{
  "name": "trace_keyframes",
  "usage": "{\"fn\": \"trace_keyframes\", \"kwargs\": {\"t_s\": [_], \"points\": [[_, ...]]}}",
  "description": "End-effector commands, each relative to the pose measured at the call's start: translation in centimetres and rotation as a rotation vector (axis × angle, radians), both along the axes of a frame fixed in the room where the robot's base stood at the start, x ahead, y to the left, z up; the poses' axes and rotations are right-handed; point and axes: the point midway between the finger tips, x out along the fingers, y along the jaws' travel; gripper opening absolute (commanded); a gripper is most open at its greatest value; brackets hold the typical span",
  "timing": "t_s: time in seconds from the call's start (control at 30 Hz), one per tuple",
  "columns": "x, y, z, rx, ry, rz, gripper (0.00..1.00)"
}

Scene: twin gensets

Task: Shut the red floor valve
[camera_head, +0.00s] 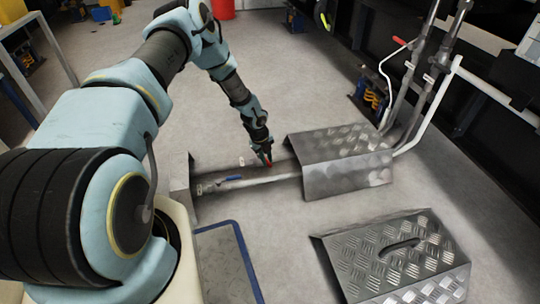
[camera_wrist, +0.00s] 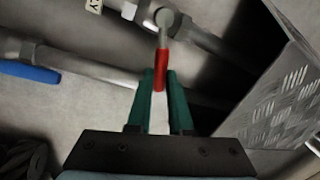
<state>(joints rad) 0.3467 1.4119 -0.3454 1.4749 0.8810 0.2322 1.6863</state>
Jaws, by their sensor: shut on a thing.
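The red floor valve's lever (camera_wrist: 161,68) has a red grip on a grey stem that runs to a round pivot on a pipe (camera_wrist: 205,40). In the wrist view it points away from the pipe at a steep angle. My gripper (camera_wrist: 160,75) has its green fingers shut on the end of the red grip, one on each side. In the head view, my gripper (camera_head: 265,160) is low over the floor pipes beside the tread-plate cover, and the red grip shows only as a small patch.
A blue lever (camera_head: 230,178) lies along the nearer pipe (camera_head: 265,182); it also shows in the wrist view (camera_wrist: 28,72). A tread-plate cover (camera_head: 340,155) stands close right of my gripper. Another slotted cover (camera_head: 400,260) lies nearer. Open floor lies behind the pipes.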

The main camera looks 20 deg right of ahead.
Motion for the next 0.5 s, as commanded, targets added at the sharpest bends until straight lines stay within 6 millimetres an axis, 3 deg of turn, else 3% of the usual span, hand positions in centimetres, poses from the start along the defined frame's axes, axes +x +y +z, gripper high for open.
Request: {"fn": "trace_keyframes", "kwargs": {"t_s": [0.5], "points": [[0.1, 2.0, -0.1, 0.0, 0.0, -0.298, 0.0]]}}
